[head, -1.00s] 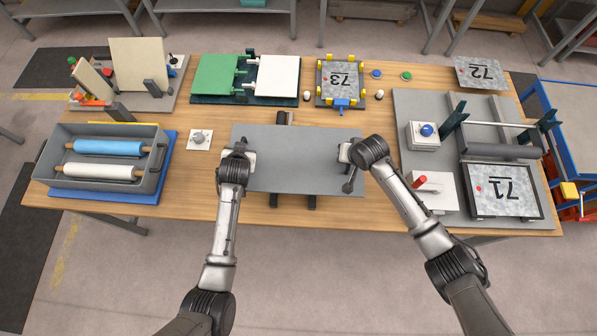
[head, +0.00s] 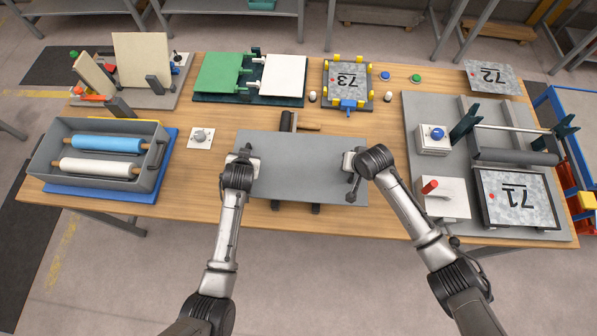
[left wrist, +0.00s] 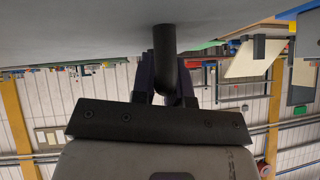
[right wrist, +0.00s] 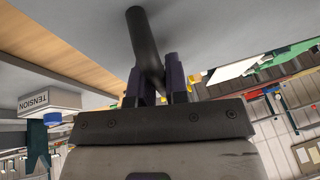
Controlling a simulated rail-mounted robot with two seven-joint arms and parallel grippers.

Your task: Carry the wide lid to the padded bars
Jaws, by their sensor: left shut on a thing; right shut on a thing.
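The wide lid (head: 305,168) is a flat grey plate, spread between my two arms over the middle of the table in the head view. My left gripper (head: 243,158) is shut at its left end, and my right gripper (head: 352,162) is shut at its right end. In the left wrist view a dark round handle (left wrist: 165,50) stands between the fingers against the grey plate. The right wrist view shows a similar handle (right wrist: 146,40). Dark bars stick out beyond the lid at the back (head: 287,120) and front (head: 316,208); their middle is hidden and I cannot tell their padding.
A grey bin with rollers (head: 60,135) stands at left, a small white plate with a knob (head: 200,138) beside the lid. At right is a grey board with white boxes (head: 443,197) and panel 71 (head: 517,198). Panel 73 (head: 347,82) lies behind the lid.

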